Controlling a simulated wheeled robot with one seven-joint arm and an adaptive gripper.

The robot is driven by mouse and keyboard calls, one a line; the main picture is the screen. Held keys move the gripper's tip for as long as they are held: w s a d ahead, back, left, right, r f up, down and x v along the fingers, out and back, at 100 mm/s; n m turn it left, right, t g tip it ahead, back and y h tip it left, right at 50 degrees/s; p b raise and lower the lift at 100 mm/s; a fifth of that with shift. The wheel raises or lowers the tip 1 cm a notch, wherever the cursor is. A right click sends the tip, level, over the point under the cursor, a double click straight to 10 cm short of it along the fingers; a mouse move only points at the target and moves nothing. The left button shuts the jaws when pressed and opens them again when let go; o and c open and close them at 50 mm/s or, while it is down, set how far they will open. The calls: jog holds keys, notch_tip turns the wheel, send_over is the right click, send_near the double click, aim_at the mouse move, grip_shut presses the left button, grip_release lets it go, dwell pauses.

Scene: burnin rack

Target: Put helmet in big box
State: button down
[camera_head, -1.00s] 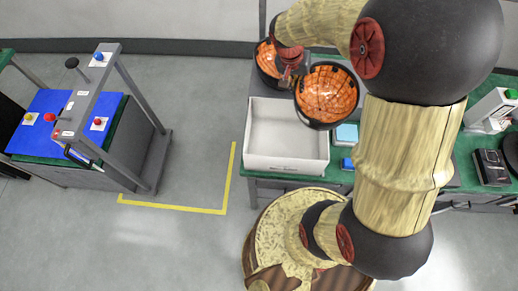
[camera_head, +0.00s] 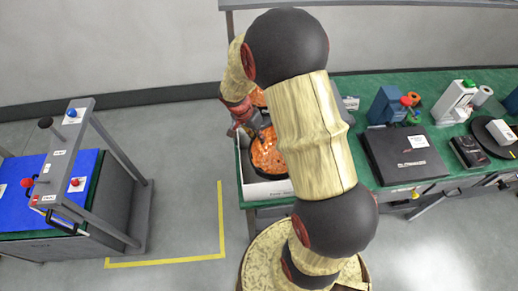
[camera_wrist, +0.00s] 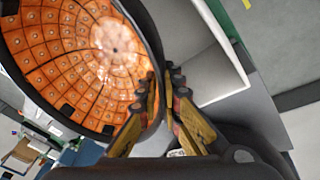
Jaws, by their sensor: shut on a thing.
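The helmet (camera_head: 268,155) is a dark shell with an orange, grid-patterned lining, its open side showing. My gripper (camera_head: 262,130) is shut on its rim. The wrist view shows my fingers (camera_wrist: 160,115) pinching the rim at the right of the helmet (camera_wrist: 75,55). The big white box (camera_head: 265,191) is on the left end of the green table, and the helmet overlaps it in the head view. I cannot tell how far the helmet is above or inside the box. The box's pale wall (camera_wrist: 222,45) also shows in the wrist view.
A black flat case (camera_head: 403,155) and several devices stand on the green table (camera_head: 360,92) to the right. A blue-topped cart (camera_head: 60,185) stands far left, with clear floor between.

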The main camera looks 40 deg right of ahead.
aim_at(259, 147)
jog(key=shift+f+b, duration=0.4)
jog(key=shift+f, duration=2.7)
jog(key=c, duration=2)
grip_release()
